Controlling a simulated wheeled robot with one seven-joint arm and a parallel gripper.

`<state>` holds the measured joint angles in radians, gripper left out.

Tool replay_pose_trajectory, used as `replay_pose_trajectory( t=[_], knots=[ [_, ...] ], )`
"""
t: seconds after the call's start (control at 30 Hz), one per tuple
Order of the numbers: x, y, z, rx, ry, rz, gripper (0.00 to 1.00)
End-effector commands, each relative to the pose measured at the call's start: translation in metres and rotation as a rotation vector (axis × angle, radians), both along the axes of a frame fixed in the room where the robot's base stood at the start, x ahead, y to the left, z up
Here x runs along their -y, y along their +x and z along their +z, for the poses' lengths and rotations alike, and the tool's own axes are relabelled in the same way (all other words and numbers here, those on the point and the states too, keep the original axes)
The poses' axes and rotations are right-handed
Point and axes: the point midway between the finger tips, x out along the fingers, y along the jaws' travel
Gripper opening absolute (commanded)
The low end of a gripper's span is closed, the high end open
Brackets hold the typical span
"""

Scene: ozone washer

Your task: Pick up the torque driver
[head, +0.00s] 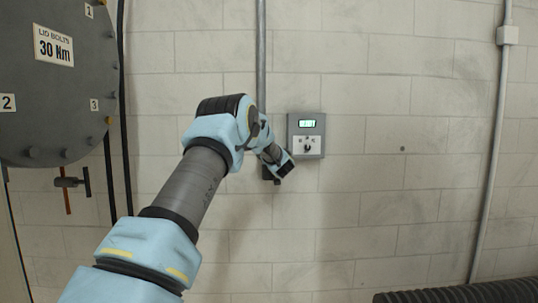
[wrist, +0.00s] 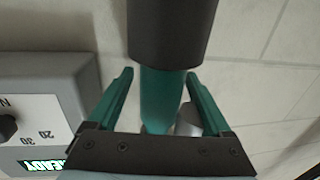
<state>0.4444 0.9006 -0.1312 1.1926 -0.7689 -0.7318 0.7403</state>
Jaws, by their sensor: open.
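The torque driver (wrist: 170,30) appears to be the upright tool in the wrist view, with a thick dark grey cylinder and a narrower teal section. My gripper (wrist: 158,76) is open, with its two teal fingers on either side of the teal section. A gap shows beside the left finger; on the right I cannot tell whether it touches. In the head view my gripper (head: 276,178) is at the wall, just left of and below the grey control box (head: 320,146). There the driver is mostly hidden by my wrist.
The box has a lit green display, reading READY in the wrist view, and a dial. A vertical conduit (head: 261,50) runs behind my wrist. A round grey lid (head: 50,110) is at left, with a hanging T-shaped tool (head: 68,183) below. A black ribbed hose (head: 470,293) lies bottom right.

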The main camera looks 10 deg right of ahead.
Motion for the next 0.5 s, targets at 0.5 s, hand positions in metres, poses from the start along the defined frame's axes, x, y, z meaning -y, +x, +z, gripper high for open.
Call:
replay_pose_trajectory(
  t=[0.5],
  knots=[
    [0.0000, 0.0073, -0.0008, -0.001, 0.000, 0.000, 0.64]
  ],
)
